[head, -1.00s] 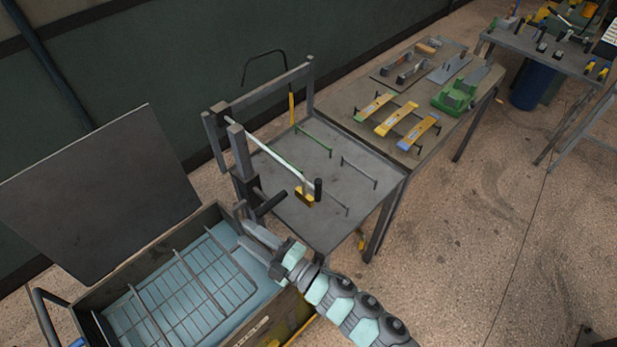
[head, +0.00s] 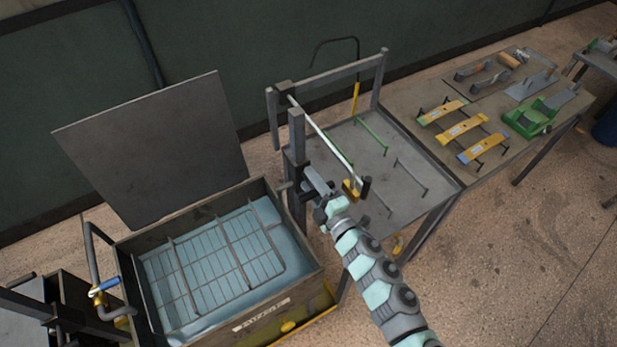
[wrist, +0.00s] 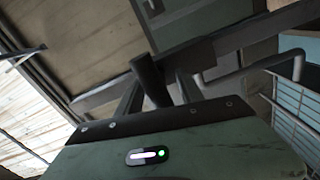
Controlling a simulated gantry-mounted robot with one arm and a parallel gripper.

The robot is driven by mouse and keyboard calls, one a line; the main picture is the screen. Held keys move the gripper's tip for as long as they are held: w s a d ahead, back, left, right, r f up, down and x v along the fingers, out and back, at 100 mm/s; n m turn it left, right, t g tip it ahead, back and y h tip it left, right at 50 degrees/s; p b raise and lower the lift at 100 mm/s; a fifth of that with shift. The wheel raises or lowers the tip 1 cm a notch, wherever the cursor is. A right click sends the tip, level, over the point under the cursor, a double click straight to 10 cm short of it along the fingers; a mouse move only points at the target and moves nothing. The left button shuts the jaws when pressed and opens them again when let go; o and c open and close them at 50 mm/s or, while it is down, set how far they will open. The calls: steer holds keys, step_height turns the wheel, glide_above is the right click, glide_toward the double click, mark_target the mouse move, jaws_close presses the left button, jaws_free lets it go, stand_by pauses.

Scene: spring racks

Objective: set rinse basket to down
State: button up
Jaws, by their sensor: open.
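The rinse basket (head: 223,258) is a wire grid inside the open rinse tank (head: 262,315) of blue liquid in the head view. I cannot tell how far it sits above or in the liquid. Part of its wire shows at the right of the wrist view (wrist: 297,106). My gripper (head: 312,178) is open, beside the dark upright post (head: 297,150) right of the tank. In the wrist view a dark cylindrical handle (wrist: 150,80) stands between my open fingers (wrist: 158,88). Whether they touch it is unclear. In the head view my gripper hides most of this handle.
A raised lid (head: 155,150) stands behind the tank. A long pale lever (head: 322,130) with a dark end crosses over the grey bench (head: 400,150). A bench with yellow and blue pieces (head: 462,128) is farther right. Open floor (head: 530,240) lies at front right.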

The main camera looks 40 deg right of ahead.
steer(key=shift+w+d+f, duration=0.1)
steer(key=shift+w+d, duration=0.05)
steer(key=shift+w, duration=0.45)
steer(key=shift+c, duration=0.3)
jaws_close()
stand_by(0.8)
